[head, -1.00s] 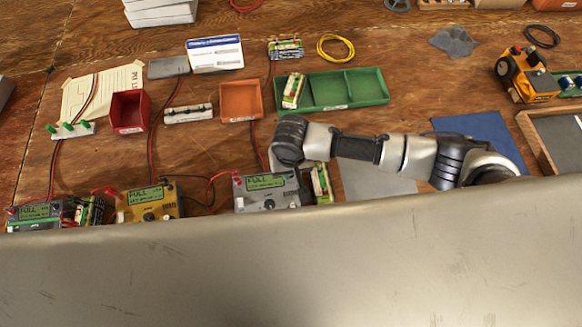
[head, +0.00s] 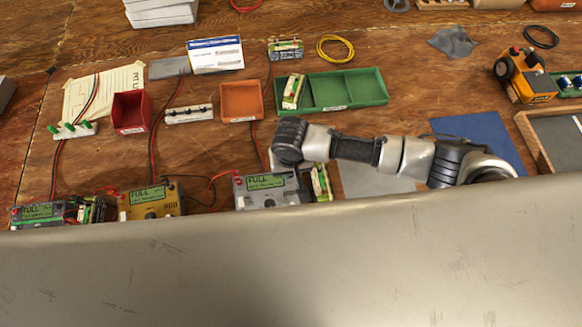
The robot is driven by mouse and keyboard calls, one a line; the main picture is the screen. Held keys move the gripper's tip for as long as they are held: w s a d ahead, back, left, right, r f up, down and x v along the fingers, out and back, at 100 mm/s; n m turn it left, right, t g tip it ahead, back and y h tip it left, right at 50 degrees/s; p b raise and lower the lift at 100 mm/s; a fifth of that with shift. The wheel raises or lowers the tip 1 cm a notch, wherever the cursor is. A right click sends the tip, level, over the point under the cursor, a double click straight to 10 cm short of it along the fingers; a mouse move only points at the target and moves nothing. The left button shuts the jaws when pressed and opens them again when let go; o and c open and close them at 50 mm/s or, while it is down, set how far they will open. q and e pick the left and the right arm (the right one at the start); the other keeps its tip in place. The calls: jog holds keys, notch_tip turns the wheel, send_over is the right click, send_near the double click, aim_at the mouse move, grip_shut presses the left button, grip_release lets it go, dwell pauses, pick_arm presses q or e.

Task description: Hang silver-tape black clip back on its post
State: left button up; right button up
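I cannot make out the silver-tape black clip in the head view. A silver charger (head: 262,188) with a lit green screen stands at the front, with red leads at its left. My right arm comes in from the right, and its wrist (head: 290,145) is just above and behind this charger. The fingers of my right gripper are hidden under the wrist. A white strip with small dark posts (head: 190,114) lies further back, and a white strip with green posts (head: 72,130) lies at the left. My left gripper is out of view.
A yellow charger (head: 150,203) and a dark charger (head: 38,214) stand to the left. Battery packs lie beside the silver and dark chargers. A red bin (head: 130,113), orange bin (head: 241,101) and green tray (head: 345,89) stand behind. A broad grey surface hides the foreground.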

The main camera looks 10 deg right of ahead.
jog(key=shift+f+p, duration=0.2)
jog(key=shift+p, duration=0.55)
dwell(0.8)
jog(key=o, duration=0.8)
jog(key=shift+o, duration=1)
jog(key=shift+r, duration=0.1)
notch_tip(320, 180, up, 7)
jog(key=p, duration=0.8)
jog(key=shift+r+p, duration=0.15)
jog(key=shift+p, duration=0.2)
